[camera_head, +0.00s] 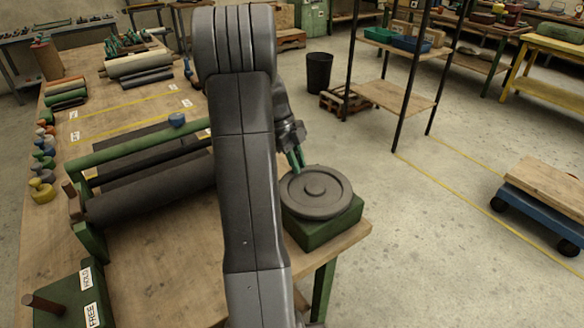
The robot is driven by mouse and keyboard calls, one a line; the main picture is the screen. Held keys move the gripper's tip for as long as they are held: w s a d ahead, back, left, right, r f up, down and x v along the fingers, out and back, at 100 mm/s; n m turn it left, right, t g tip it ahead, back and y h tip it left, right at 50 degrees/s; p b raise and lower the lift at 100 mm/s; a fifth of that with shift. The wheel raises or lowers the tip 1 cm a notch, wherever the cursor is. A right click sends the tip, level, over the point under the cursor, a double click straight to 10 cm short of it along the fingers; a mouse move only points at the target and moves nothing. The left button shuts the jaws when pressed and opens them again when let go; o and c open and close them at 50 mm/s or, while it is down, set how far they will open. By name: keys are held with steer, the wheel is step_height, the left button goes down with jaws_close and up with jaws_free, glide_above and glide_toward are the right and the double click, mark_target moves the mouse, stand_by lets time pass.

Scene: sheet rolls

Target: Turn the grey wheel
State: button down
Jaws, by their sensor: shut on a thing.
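The grey wheel (330,202) is a round disc with a raised hub, lying flat on top of a green block (325,228) at the table's right corner. My gripper (295,162) reaches down to the wheel's upper left rim. Its green fingers are shut on the rim. My own grey arm runs down the middle of the view and hides the area left of the wheel. The fingertips are small and partly hidden against the wheel.
Left of my arm, a dark roll (150,190) and a green bar (130,150) lie across the wooden table (150,270). A green box labelled HOLD and FREE (75,297) stands at the lower left. The floor right of the table is clear up to a blue cart (540,212).

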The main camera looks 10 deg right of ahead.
mark_target(314, 171)
steer(key=shift+w+d, duration=0.15)
steer(key=shift+d, duration=0.3)
steer(key=shift+w+d+m, duration=0.2)
steer(key=shift+d+m, duration=0.4)
steer(key=shift+m, duration=0.1)
steer(key=shift+w+d+g, duration=0.1)
steer(key=shift+d+g, duration=0.2)
steer(key=shift+d, duration=0.25)
steer(key=shift+d+m+y, duration=0.3)
steer(key=shift+d+m, duration=0.15)
steer(key=shift+m, duration=0.25)
steer(key=c, duration=1.3)
jaws_free()
